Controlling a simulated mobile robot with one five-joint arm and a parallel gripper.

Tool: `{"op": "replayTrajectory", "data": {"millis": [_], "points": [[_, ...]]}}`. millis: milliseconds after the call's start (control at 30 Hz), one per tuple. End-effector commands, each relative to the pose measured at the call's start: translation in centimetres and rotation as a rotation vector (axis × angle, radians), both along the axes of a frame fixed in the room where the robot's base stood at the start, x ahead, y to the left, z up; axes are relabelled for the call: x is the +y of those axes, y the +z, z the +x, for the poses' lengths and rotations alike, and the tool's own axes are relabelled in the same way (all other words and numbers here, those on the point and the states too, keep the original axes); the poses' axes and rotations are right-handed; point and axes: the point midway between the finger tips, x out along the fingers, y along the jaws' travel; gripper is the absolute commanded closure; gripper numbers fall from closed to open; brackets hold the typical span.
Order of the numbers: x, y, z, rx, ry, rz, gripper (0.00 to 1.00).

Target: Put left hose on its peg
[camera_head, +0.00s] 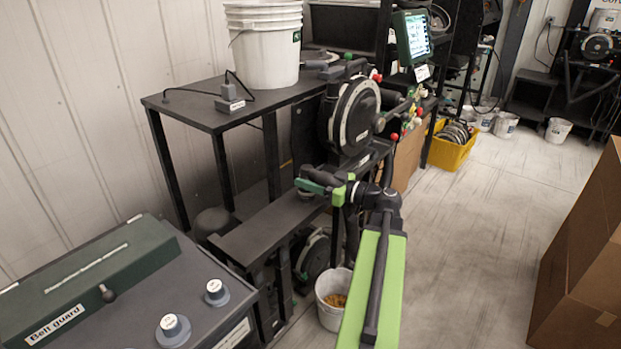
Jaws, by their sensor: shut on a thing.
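My gripper (318,186) is at the middle of the view, above the low dark shelf in front of the seed meter. Its fingers are shut on a small dark piece, which looks like the end of the left hose; the fingers hide most of it. The seed meter (354,115), a round black housing with a pale rim, stands upright just behind and above my gripper. I cannot make out the peg for the left hose.
A dark table (190,105) holds white buckets (265,50). The belt guard box (120,290) with knobs stands at front left. A white bucket (330,318) of grain is on the floor. A yellow bin (452,155) is behind; cardboard boxes (585,260) stand right. Floor between is clear.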

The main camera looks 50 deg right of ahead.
Motion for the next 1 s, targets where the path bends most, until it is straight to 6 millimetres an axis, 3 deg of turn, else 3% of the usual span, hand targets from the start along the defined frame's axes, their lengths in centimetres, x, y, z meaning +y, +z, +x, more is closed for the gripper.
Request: {"op": "replayTrajectory", "data": {"millis": [700, 733, 900, 1000], "points": [[0.1, -1.1, 0.1, -0.001, 0.001, 0.0, 1.0], [0.1, -1.1, 0.1, -0.001, 0.001, 0.0, 0.61], [0.1, -1.0, 0.1, -0.001, 0.002, 0.0, 0.39], [0.1, -1.0, 0.1, 0.0, 0.002, 0.0, 0.37]]}}
